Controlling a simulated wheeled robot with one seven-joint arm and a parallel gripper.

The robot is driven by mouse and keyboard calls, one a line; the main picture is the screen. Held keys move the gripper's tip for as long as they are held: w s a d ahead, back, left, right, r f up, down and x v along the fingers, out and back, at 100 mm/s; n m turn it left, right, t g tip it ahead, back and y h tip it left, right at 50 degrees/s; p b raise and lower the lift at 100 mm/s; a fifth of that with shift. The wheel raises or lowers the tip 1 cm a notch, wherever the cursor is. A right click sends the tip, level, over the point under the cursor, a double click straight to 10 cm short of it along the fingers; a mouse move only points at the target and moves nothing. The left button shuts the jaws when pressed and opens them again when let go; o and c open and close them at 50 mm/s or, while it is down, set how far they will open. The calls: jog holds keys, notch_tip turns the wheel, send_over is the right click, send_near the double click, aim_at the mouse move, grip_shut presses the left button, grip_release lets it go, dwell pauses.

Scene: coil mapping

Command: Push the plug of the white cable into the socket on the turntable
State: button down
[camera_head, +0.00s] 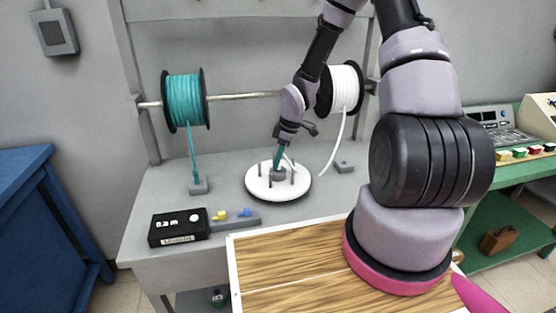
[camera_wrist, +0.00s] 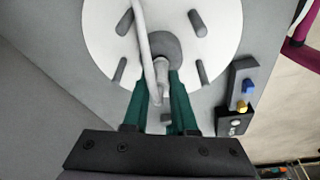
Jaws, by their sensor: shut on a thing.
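The turntable (camera_head: 258,194) is a round white disc with several short dark pegs, on the grey bench. Its grey round hub (camera_head: 278,175), where the socket would be, shows partly behind the fingers in the wrist view (camera_wrist: 172,45). My gripper (camera_head: 279,163) points down at the hub. In the wrist view its green fingers (camera_wrist: 162,82) are shut on the pale plug (camera_wrist: 161,68) of the white cable (camera_wrist: 144,45). The plug is at the hub's near edge in that view; whether it is seated is hidden. The cable also hangs from the white spool (camera_head: 345,88).
A teal spool (camera_head: 184,101) sits on the rod at left, its cable running to a small grey block (camera_head: 199,187). Another grey block (camera_head: 343,167) stands right of the turntable.

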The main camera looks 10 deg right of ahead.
jog(key=c, duration=0.6)
grip_release()
jog(key=shift+c, duration=0.2)
jog(key=s+d+r+m+t+h, duration=0.1)
jog(key=s+d+r+m, duration=0.15)
jog(key=r, duration=0.75)
jog(key=s+d+r+m+h, duration=0.1)
jog(key=s+d+r+m, duration=0.15)
jog(key=r, duration=0.75)
jog(key=s+r+m+t+y, duration=0.1)
jog(key=s+r+m+t, duration=0.4)
jog(key=s+r+m, duration=0.7)
jog(key=s+r, duration=0.5)
jog(key=r, duration=0.3)
jog(key=shift+s+d+r+m, duration=0.2)
jog(key=shift+d+r+m, duration=0.15)
jog(key=shift+r+m, duration=0.05)
